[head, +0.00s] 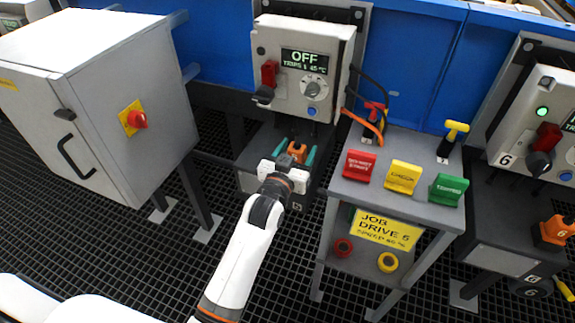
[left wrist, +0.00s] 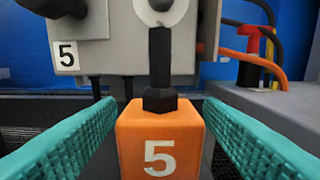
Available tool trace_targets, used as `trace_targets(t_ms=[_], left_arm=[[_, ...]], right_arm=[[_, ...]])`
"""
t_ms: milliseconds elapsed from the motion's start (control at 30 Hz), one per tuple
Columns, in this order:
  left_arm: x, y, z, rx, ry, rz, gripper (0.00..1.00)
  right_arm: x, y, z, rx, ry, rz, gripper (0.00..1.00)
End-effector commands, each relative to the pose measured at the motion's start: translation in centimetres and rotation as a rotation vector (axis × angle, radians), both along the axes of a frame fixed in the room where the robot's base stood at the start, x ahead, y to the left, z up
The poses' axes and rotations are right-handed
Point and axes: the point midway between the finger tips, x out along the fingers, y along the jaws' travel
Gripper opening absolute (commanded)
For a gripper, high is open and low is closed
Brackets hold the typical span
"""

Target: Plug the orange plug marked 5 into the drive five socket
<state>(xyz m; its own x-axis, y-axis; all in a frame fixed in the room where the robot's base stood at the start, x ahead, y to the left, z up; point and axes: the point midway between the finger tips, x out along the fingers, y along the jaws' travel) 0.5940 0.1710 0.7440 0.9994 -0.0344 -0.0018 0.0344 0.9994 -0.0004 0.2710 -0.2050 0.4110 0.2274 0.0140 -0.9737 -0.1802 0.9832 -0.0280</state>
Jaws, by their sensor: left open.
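The orange plug marked 5 (left wrist: 158,145) stands upright in the left wrist view, with a black stem rising from its top. It also shows small in the head view (head: 297,149). My left gripper (head: 287,158) is open around it. Its teal fingers show on both sides in the left wrist view (left wrist: 160,140), with gaps to the plug. The grey drive box (head: 305,70) above reads OFF, and its 5 label (left wrist: 66,56) shows in the left wrist view. I cannot make out the drive five socket. What lies under the plug is hidden. My right gripper is out of view.
A grey table (head: 400,150) with red, yellow and green blocks stands right of my left gripper. Orange and black cables (head: 371,122) run by its back. A grey cabinet (head: 95,100) is at left. Another drive (head: 535,120) with an orange plug marked 6 (head: 556,230) is at right.

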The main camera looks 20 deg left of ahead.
Motion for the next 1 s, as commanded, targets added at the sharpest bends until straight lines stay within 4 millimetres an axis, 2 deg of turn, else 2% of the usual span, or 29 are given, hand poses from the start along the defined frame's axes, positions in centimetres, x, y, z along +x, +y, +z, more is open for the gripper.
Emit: trace_targets(t_ms=[200,433,600,1000], left_arm=[[-5.0,0.2,0.0,0.0,0.003,0.0,0.61],[-8.7,0.3,0.0,0.0,0.002,0.0,0.61],[-9.7,0.3,0.0,0.0,0.001,0.0,0.61],[-9.8,0.3,0.0,0.0,0.0,0.0,0.61]], right_arm=[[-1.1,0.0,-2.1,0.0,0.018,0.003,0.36],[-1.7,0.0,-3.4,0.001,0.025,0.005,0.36],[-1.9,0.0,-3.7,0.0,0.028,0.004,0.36],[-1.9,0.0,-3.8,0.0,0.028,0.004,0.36]])
